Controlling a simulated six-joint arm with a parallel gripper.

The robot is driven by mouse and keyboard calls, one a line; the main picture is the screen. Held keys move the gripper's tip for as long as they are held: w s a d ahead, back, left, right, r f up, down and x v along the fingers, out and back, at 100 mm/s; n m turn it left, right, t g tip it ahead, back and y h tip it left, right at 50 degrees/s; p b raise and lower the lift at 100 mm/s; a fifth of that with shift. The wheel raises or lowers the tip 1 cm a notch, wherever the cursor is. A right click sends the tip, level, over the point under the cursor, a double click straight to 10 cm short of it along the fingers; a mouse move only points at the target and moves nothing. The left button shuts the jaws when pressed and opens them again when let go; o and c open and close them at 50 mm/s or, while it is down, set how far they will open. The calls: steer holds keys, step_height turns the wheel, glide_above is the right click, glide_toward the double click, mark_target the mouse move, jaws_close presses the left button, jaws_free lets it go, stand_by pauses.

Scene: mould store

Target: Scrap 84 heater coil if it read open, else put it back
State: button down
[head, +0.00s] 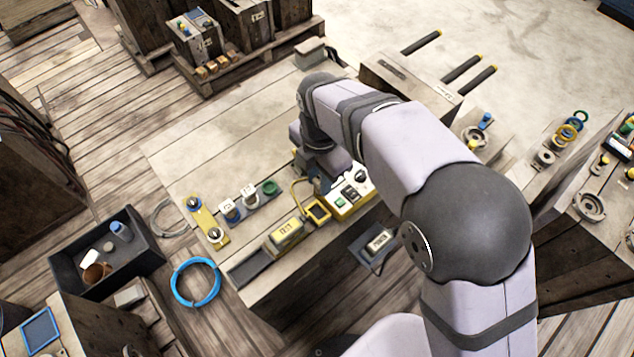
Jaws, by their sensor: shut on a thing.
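My gripper (318,184) is low over the middle of the bench (185,160), just left of a yellow test box (348,196). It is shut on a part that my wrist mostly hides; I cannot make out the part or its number. The box has a green button and dark and white panels; its reading is not legible. A yellow-framed pad (318,211) sits left of it with a yellow lead. A grey strip (240,221) bears white-tagged parts (250,193) and a green ring (270,187). A yellow labelled block (287,232) stands at the front edge.
A dark open bin (66,270) with several loose pieces stands on the floor at left. A blue hose ring (178,287) lies beside it. A dark labelled holder (368,249) hangs at the front. The bench's back left is clear.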

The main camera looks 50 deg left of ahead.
steer(key=w+f+p, duration=0.1)
steer(key=w+p, duration=0.2)
steer(key=w, duration=0.7)
steer(key=w+f+t+p, duration=0.1)
steer(key=w+p, duration=0.2)
steer(key=w, duration=0.8)
steer(key=shift+d+f, duration=0.15)
steer(key=shift+f, duration=0.15)
steer(key=shift+f, duration=0.15)
steer(key=shift+f+b, duration=2.55)
steer(key=shift+f, duration=1.25)
steer(key=c, duration=1.1)
jaws_free()
steer(key=shift+r, duration=0.1)
